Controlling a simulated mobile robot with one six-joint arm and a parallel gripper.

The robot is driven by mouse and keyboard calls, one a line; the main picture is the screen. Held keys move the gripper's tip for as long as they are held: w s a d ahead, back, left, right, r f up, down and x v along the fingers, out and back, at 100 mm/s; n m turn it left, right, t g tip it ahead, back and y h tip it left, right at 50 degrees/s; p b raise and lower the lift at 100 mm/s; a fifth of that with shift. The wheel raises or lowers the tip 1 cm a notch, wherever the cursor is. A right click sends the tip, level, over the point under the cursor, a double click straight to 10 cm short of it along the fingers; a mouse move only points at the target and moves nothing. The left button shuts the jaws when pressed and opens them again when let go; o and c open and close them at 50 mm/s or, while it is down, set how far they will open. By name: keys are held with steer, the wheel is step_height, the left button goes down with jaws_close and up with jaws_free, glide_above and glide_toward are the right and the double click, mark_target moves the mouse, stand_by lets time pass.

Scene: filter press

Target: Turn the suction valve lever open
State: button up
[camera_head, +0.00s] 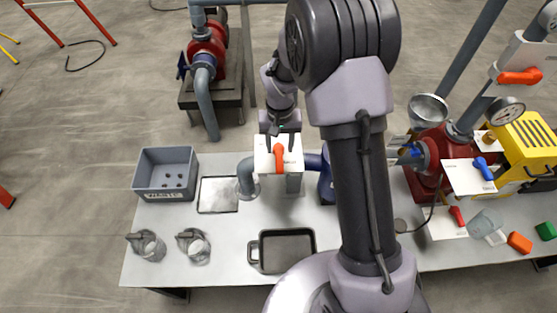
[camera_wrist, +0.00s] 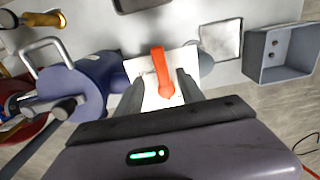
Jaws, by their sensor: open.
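An orange lever (camera_head: 279,158) sits on a white plate (camera_head: 264,164) on top of a valve block at the middle of the bench. In the head view the lever points toward the front edge of the bench. My gripper (camera_head: 284,138) is just behind it, pointing down. The wrist view shows the orange lever (camera_wrist: 161,70) between the two dark fingers of my open gripper (camera_wrist: 161,78), with the white plate (camera_wrist: 142,72) below. Gaps show on both sides of the lever. I cannot tell the exact height of the fingertips over the plate. No label shows which lever is the suction one.
A waste bin (camera_head: 164,155), a flat tray (camera_head: 218,181) and a black pan (camera_head: 282,231) share the bench. At right are another orange lever (camera_head: 520,77), a blue lever (camera_head: 484,168) and a red pump (camera_head: 435,145).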

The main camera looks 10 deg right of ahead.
mark_target(280, 162)
step_height(280, 162, down, 7)
steer(key=shift+f+b, duration=0.2)
steer(key=shift+b, duration=0.45)
jaws_close()
stand_by(1.0)
